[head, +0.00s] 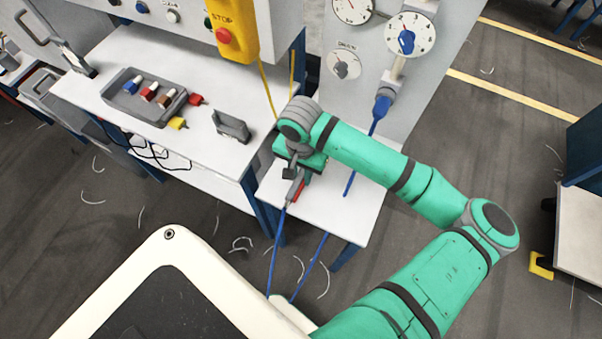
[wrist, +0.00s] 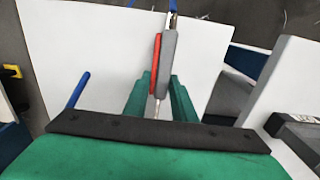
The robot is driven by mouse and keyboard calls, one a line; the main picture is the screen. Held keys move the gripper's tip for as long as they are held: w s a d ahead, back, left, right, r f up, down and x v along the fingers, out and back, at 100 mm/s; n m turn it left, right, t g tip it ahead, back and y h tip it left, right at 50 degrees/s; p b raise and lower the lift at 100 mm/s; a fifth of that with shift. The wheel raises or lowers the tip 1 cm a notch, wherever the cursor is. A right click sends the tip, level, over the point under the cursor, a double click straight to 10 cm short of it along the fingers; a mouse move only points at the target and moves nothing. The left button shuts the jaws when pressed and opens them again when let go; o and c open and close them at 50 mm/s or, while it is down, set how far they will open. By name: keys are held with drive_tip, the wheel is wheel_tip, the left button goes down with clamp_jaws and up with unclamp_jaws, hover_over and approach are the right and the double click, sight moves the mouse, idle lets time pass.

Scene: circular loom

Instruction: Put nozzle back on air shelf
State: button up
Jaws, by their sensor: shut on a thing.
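My gripper (head: 299,168) is over the small white shelf (head: 341,222) below the air panel. It is shut on the nozzle, a grey and red piece (head: 296,192) with a blue hose (head: 273,258) hanging from its end over the shelf's front edge. In the wrist view the nozzle (wrist: 163,65) lies between the green fingers (wrist: 158,100), its thin grey tip toward my palm and its hose end pointing away. The shelf (wrist: 110,50) shows beneath it. I cannot tell whether the nozzle touches the shelf.
A blue air fitting (head: 382,105) on the panel (head: 408,80) feeds a hose down to the shelf. To the left, a white bench (head: 90,88) holds a grey tray (head: 140,97) of coloured pieces and a grey holder (head: 231,126).

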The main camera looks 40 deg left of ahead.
drive_tip(key=o, duration=0.9)
wheel_tip(320, 180, up, 12)
